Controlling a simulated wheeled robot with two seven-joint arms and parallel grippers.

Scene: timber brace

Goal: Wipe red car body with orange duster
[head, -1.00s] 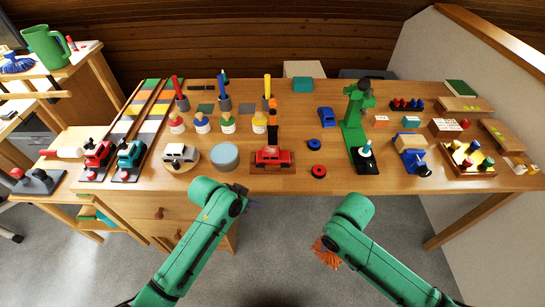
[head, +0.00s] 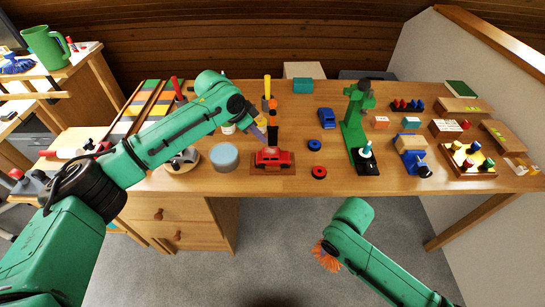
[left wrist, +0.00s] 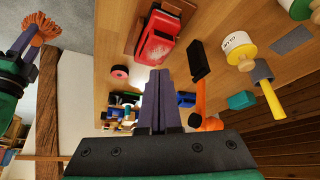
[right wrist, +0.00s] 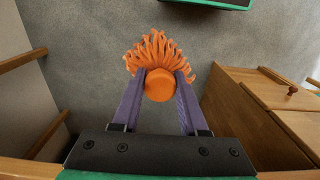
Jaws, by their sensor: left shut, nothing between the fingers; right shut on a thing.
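The red car body (head: 272,155) sits on a brown wooden block near the table's front edge. It also shows in the left wrist view (left wrist: 160,38). My left gripper (head: 260,137) is shut and empty, just left of and above the car in the head view; its fingers show in the left wrist view (left wrist: 156,74). Whether it touches the car I cannot tell. The orange duster (head: 326,259) hangs fringed and low in front of the table. My right gripper (right wrist: 158,92) is shut on the duster's round orange handle (right wrist: 160,86).
A green press (head: 354,125) stands further right.

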